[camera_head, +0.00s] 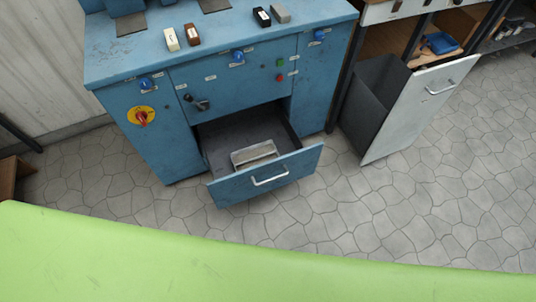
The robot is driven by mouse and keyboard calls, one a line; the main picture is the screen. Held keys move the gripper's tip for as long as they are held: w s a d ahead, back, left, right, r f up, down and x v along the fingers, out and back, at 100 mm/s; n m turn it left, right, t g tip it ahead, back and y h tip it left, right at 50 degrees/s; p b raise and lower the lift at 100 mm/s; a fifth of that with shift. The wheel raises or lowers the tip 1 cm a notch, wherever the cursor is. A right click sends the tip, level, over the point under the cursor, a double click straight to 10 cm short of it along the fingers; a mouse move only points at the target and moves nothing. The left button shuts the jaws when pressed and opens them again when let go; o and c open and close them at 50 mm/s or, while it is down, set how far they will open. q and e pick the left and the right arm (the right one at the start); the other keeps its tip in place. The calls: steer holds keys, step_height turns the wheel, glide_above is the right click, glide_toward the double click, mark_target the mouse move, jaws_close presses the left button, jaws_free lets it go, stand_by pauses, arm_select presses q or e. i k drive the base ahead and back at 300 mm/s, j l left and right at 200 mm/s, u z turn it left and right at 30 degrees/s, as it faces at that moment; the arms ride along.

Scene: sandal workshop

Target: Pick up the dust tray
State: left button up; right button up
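The blue workshop machine (160,157) has its lower drawer (290,167) pulled open, with a light bar handle on the drawer front. A small light metal tray (254,153), probably the dust tray, lies in the open drawer near its front, with a raised edge or handle across it. The dark drawer floor shows around and behind it. Neither of my grippers shows in the head view.
A tall white-fronted bin drawer (408,115) stands pulled open at right. Small blocks (191,34) lie on the machine top. Stone-paved floor (330,205) is clear before the drawer. A green surface (200,262) fills the bottom edge.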

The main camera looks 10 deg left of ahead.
mark_target(246, 157)
steer(key=i+j+z, duration=0.1)
steer(key=j+z, duration=0.85)
